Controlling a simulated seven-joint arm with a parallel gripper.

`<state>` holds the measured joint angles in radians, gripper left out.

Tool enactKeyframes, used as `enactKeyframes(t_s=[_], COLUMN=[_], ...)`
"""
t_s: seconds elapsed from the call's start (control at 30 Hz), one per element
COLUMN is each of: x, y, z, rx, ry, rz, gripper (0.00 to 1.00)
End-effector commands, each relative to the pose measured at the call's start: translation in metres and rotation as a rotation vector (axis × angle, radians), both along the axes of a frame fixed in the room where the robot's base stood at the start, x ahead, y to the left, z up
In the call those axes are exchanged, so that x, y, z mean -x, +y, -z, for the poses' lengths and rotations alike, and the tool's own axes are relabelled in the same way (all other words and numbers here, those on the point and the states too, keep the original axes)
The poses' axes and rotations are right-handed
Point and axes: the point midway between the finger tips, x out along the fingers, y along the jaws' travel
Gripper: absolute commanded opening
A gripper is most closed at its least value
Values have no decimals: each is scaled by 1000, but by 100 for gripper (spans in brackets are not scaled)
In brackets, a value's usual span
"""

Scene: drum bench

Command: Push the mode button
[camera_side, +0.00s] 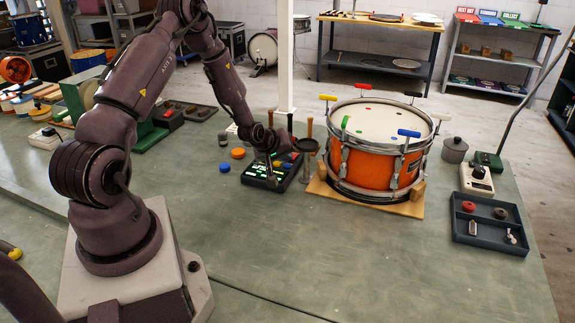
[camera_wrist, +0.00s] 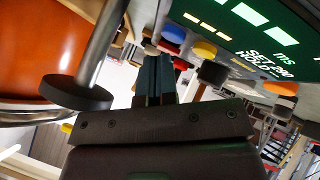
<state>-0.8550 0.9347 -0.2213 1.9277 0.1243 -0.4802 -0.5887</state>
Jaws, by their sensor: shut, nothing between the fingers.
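A dark control box (camera_side: 262,180) with a lit green display stands on the bench left of the drum. Small yellow (camera_wrist: 205,50), blue (camera_wrist: 174,34) and red (camera_wrist: 181,64) round caps show beside the fingers. I cannot read a label marking the mode button. My gripper (camera_side: 271,179) is shut and empty, pointing down over the box; its fingers (camera_wrist: 154,68) also show in the wrist view. Contact with a button cannot be told.
An orange drum (camera_side: 370,165) on a wooden base stands close right of the box. A round-footed metal stand (camera_side: 308,147) is between them. Loose orange (camera_side: 238,153) and blue (camera_side: 224,168) caps lie left of the box. A dark tray (camera_side: 488,238) is at far right. The front bench is clear.

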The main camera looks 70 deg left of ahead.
Motion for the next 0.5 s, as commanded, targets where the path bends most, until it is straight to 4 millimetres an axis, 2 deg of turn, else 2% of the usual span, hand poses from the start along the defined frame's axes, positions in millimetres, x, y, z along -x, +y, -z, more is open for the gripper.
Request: enactKeyframes(t_s=[0.5], x=[0], y=[0], z=[7], rx=[1], ry=[1], rz=[0], gripper=[0])
